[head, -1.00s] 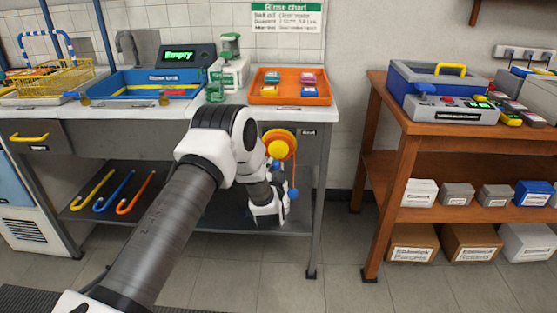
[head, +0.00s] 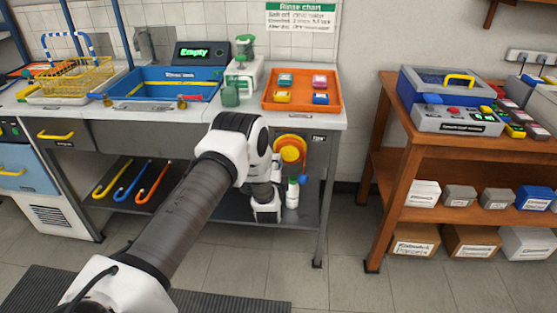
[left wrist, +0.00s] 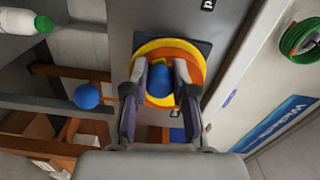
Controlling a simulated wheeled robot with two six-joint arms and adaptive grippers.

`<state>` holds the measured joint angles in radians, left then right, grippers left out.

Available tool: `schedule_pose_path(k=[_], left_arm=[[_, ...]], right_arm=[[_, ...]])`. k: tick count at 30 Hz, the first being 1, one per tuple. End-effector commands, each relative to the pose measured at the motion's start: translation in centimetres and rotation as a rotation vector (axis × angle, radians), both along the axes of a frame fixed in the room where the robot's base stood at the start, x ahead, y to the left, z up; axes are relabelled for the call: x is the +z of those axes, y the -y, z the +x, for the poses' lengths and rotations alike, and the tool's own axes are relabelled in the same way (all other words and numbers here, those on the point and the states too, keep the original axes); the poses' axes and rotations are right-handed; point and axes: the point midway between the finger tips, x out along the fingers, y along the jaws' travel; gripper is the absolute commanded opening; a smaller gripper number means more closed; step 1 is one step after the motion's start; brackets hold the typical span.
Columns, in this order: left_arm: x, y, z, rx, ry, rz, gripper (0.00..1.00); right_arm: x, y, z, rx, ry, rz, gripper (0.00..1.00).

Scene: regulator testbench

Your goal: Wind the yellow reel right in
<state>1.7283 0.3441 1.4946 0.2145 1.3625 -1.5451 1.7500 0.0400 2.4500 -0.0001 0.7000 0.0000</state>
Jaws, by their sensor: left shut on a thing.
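The yellow reel (head: 291,148) is mounted on the dark panel under the right end of the counter. In the left wrist view the reel (left wrist: 193,62) is a yellow disc with an orange ring. My left gripper (left wrist: 158,84) is in front of it, its fingers shut on a blue knob (left wrist: 160,76) before the reel's face. In the head view my wrist hides the fingers. A separate blue ball (left wrist: 87,96) hangs beside the gripper; it also shows in the head view (head: 302,178). My right gripper is out of view.
A white bottle with a green cap (left wrist: 42,24) stands on the lower shelf near the gripper. An orange tray (head: 334,101) sits on the counter above the reel. A wooden bench (head: 391,160) stands to the right, with free floor between.

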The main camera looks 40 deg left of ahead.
Motion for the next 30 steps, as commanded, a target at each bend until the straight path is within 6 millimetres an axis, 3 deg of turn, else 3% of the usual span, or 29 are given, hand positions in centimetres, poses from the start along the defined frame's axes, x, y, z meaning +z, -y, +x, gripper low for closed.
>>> schedule_pose_path(k=[3, 12, 30], left_arm=[[0.9, -0.1, -0.1, -0.001, -0.054, 0.089, 0.00], [1.7, -0.3, -0.1, -0.001, -0.170, 0.279, 0.00], [1.9, -0.2, -0.1, -0.002, -0.238, 0.389, 0.00]], right_arm=[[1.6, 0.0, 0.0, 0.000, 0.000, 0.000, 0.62], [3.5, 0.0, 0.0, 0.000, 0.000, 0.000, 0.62], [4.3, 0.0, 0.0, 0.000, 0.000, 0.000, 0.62]])
